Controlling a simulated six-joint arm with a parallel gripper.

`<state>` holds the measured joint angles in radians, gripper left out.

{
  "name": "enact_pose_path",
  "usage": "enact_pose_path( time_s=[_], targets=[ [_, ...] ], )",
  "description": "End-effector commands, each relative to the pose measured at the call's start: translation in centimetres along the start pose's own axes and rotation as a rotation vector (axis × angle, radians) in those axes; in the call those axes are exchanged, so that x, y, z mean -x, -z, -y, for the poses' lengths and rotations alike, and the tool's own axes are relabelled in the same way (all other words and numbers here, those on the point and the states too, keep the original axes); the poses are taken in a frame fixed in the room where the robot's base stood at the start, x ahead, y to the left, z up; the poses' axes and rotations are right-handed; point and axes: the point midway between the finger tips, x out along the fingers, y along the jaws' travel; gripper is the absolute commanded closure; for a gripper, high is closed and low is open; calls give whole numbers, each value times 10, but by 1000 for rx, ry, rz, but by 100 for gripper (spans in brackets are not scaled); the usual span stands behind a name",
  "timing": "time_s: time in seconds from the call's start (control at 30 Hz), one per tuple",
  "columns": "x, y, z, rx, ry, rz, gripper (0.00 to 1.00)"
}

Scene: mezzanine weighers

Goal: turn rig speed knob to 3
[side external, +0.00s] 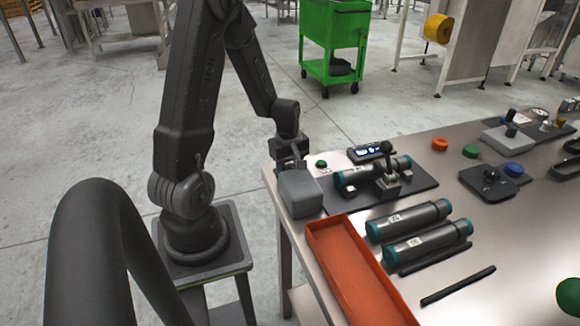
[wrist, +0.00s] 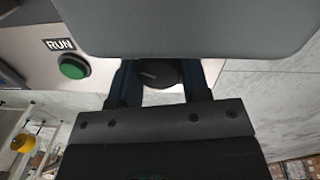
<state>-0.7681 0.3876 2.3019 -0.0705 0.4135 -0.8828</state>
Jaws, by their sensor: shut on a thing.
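The speed knob (wrist: 160,73) is a dark round knob, seen in the wrist view between the two fingers of my gripper (wrist: 160,88). My gripper is shut on it. The grey housing above hides part of the knob, and its pointer and scale cannot be read. In the side external view my gripper (side external: 298,164) reaches down at the left end of the rig, behind the grey box (side external: 299,193), and the knob is hidden there. The rig's green button (side external: 321,163) sits just right of the gripper, beside a RUN label (wrist: 59,45) in the wrist view.
The rig holds a teal-ended cylinder (side external: 354,177) under a black clamp (side external: 389,181), with a lit display (side external: 371,151) behind. Two similar cylinders (side external: 410,219) and an orange tray (side external: 352,268) lie in front. Dark rods (side external: 458,285) lie on the bare right front of the table.

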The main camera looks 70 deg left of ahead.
Motion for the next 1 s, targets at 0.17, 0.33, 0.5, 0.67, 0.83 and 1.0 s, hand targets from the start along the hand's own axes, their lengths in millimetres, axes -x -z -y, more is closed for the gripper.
enact_pose_path(
  time_s=[0.17, 0.33, 0.5, 0.67, 0.83, 1.0],
  targets=[
    [0, 0, 0, -166, -1, 8, 80],
    [0, 0, -1, -326, -1, 16, 80],
    [0, 0, -1, -489, -1, 24, 80],
    [0, 0, -1, -642, -1, 31, 80],
    [0, 0, -1, -803, 0, 40, 80],
    [0, 0, -1, -964, 0, 48, 80]
  ],
)
